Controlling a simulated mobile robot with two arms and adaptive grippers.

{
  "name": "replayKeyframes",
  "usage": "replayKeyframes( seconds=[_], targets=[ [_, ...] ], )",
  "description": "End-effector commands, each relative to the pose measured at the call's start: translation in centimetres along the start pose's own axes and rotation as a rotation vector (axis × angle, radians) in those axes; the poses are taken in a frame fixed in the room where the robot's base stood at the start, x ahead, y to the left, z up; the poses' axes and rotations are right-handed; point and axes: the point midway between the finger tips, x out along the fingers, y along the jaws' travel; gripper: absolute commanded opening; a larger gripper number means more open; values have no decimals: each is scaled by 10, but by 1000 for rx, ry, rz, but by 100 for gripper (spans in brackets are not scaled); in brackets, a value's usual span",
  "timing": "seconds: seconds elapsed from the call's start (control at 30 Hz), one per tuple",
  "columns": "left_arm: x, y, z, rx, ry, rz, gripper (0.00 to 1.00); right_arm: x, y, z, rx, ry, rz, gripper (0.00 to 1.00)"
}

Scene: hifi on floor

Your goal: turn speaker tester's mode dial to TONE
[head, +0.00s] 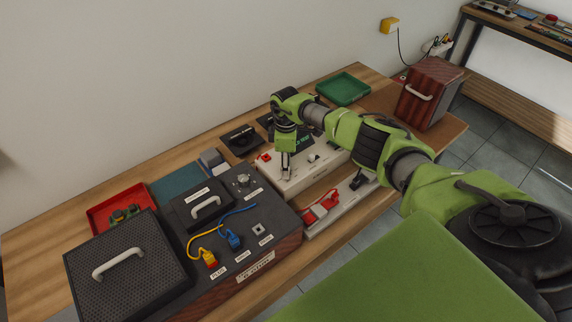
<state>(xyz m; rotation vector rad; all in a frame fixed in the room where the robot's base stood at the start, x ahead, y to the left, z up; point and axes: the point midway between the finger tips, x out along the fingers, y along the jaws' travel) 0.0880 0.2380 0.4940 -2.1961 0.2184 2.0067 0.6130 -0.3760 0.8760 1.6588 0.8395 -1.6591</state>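A white box with a dark screen (285,185), which looks like the speaker tester, sits on the wooden bench in the middle of the head view. My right gripper (286,172) points down at the top of the white box, left of the screen. Its fingers look close together, and I cannot tell whether they touch or hold a dial there. The gripper and arm cover part of the panel. The mode dial's setting is too small to read. My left gripper is not in view.
A dark box (270,215) with yellow and blue plugs stands in front left, beside a dark perforated speaker lid (125,275). A green tray (343,89) and a wooden speaker cabinet (432,92) are behind right.

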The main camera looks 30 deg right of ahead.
Motion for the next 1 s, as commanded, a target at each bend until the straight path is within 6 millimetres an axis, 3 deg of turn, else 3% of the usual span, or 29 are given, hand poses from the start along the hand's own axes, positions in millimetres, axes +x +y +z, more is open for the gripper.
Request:
replayKeyframes(
  seconds=[0.17, 0.4, 0.6, 1.0],
  targets=[
    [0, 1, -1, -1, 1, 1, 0, -21, 2, 0, -2, 2, 4, 39],
    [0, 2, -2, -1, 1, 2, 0, -73, 2, 0, -1, 3, 5, 39],
    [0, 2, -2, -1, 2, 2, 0, -106, 2, 0, 1, 2, 4, 39],
    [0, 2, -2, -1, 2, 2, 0, -119, 1, 0, 2, 1, 1, 39]
  ],
)
